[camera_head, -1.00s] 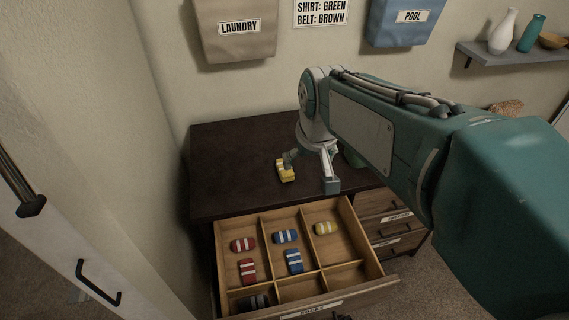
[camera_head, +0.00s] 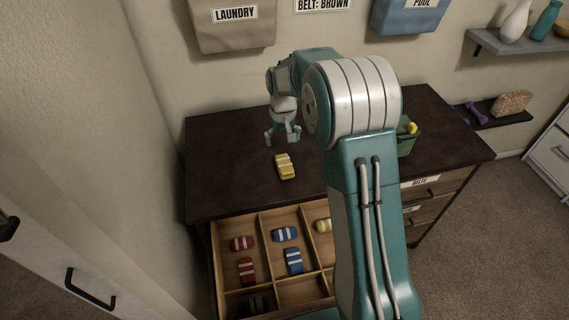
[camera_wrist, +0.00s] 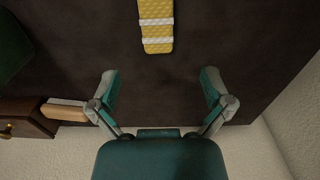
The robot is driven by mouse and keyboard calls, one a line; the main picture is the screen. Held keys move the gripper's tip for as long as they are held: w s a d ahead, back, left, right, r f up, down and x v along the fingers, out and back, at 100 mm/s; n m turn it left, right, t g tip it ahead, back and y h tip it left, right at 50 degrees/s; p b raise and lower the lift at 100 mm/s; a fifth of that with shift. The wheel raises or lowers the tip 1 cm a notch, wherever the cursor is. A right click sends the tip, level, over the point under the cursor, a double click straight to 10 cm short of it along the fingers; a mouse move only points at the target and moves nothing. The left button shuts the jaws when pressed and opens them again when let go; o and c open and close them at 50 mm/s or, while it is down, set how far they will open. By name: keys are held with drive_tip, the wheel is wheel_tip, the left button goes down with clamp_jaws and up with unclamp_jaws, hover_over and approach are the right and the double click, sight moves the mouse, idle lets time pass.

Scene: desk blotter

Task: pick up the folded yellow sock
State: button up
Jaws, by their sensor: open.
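The folded yellow sock (camera_head: 285,167), with white stripes, lies on the dark dresser top (camera_head: 225,165), behind the open drawer. It also shows at the top middle of the wrist view (camera_wrist: 156,30). My gripper (camera_head: 282,136) is open and empty above the dresser top, farther back toward the wall than the sock. In the wrist view my gripper's two fingers (camera_wrist: 160,82) are spread wide, with the sock ahead of them and apart from them.
The open drawer (camera_head: 262,222) holds red, blue and yellow striped socks in wooden compartments; my arm hides its right part. A green box (camera_head: 408,140) with something yellow stands to the right on the dresser. Laundry (camera_head: 235,30) and pool (camera_head: 405,15) bags hang on the wall behind.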

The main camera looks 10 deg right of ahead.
sight(284, 163)
wheel_tip(284, 163, down, 5)
drive_tip(key=shift+r, duration=0.1)
drive_tip(key=shift+d+f, duration=0.2)
drive_tip(key=shift+f, duration=2.6)
drive_tip(key=c, duration=1)
